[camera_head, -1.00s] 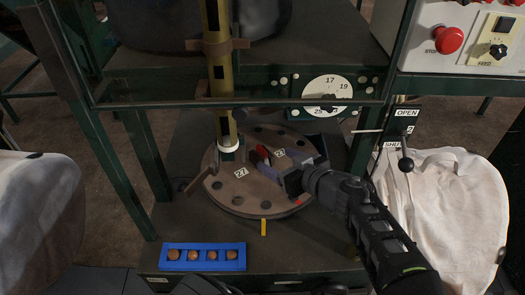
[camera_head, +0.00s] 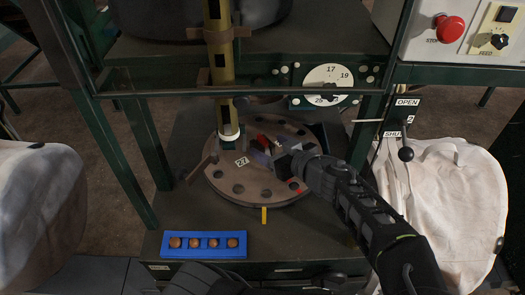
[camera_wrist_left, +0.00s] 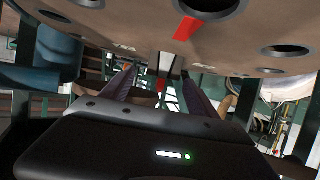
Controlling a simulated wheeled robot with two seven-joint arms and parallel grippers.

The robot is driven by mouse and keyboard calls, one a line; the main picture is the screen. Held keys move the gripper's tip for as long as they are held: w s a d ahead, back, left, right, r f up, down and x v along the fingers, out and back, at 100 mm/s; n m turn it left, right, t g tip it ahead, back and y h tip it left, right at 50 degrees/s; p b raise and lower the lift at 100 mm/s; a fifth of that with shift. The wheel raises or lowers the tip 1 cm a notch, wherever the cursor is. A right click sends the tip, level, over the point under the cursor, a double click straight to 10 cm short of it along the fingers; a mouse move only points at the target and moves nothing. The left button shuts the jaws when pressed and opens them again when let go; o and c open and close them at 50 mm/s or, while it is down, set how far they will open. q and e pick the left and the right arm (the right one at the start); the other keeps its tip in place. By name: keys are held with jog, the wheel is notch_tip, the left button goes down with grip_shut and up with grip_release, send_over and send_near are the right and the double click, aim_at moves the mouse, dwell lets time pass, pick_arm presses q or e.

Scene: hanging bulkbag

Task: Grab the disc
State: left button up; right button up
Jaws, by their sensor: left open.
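The disc (camera_head: 225,183) is a flat round brown plate with a ring of holes, a white number label and a red mark near its right rim. It lies level on a dark stand around the foot of a brass column. My left gripper (camera_head: 261,152) is over the right part of the disc, its fingers pointing left towards the column. In the left wrist view the disc (camera_wrist_left: 130,22) fills the top, close to the open fingers (camera_wrist_left: 160,90). Nothing shows held between them. I cannot tell whether they touch the disc. My right gripper is not in view.
The brass column (camera_head: 220,75) rises behind the disc in a green frame. A blue tray (camera_head: 147,257) with several brown round pieces lies in front. A numbered dial (camera_head: 329,75), a lever (camera_head: 406,153) and a control box (camera_head: 425,45) are at right. White sacks hang both sides.

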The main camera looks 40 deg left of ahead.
pick_arm(q)
jog(key=x, duration=0.4)
jog(key=shift+s+f, duration=0.1)
dwell(0.4)
grip_shut()
dwell(0.6)
